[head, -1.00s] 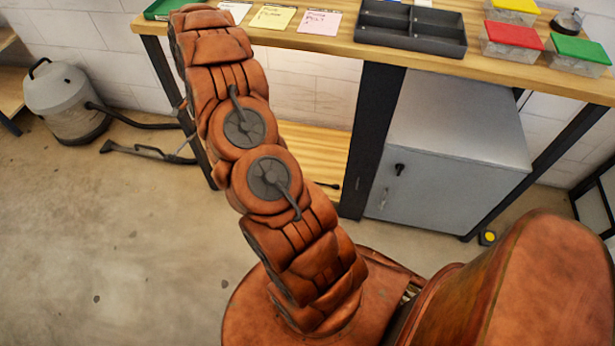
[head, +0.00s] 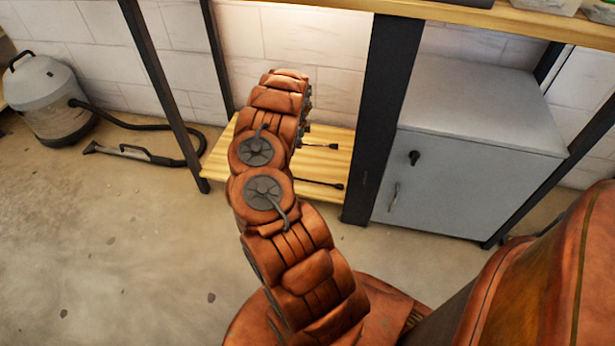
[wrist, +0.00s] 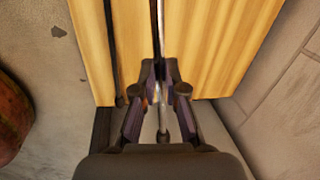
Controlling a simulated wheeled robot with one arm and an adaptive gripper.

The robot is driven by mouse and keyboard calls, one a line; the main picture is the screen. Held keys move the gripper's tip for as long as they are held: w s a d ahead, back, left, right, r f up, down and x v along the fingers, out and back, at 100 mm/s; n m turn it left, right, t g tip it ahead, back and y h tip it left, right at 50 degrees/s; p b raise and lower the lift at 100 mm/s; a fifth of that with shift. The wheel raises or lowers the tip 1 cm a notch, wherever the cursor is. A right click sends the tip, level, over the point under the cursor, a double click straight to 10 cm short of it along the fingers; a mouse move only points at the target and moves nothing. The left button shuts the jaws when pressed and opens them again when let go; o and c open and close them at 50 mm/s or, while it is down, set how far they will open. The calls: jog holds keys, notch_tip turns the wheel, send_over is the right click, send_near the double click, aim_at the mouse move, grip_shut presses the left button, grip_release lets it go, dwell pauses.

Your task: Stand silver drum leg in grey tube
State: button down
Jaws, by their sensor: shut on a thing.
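The silver drum leg (wrist: 162,120) is a thin bright rod in the wrist view. My gripper (wrist: 160,82) is shut on it, and the rod runs up and down the picture between the fingers, with one end showing below the fingertips. Behind it is the wooden lower shelf (wrist: 215,45). In the head view my gripper is hidden behind my arm, near the same shelf (head: 225,168). I cannot make out the grey tube in either view.
A dark rod (wrist: 109,45) lies left of the drum leg; a dark-tipped rod (head: 325,184) shows on the shelf. A black bench post (head: 382,125) and grey cabinet (head: 470,185) stand right. A vacuum cleaner (head: 50,100) is left, with clear floor before it.

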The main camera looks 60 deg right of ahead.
aim_at(311, 168)
jog(key=shift+m, duration=0.8)
jog(key=s+d+f+b, duration=0.1)
jog(key=f, duration=0.3)
jog(key=s+d+f+b, duration=0.1)
jog(key=f+b, duration=0.1)
jog(key=f, duration=0.3)
jog(key=s+f+b, duration=0.1)
jog(key=f+b, duration=0.1)
jog(key=f, duration=0.2)
jog(key=shift+s+d+f, duration=0.15)
jog(key=shift+s+d, duration=0.2)
jog(key=shift+d, duration=0.05)
jog(key=shift+f, duration=0.15)
jog(key=c, duration=1.2)
grip_release()
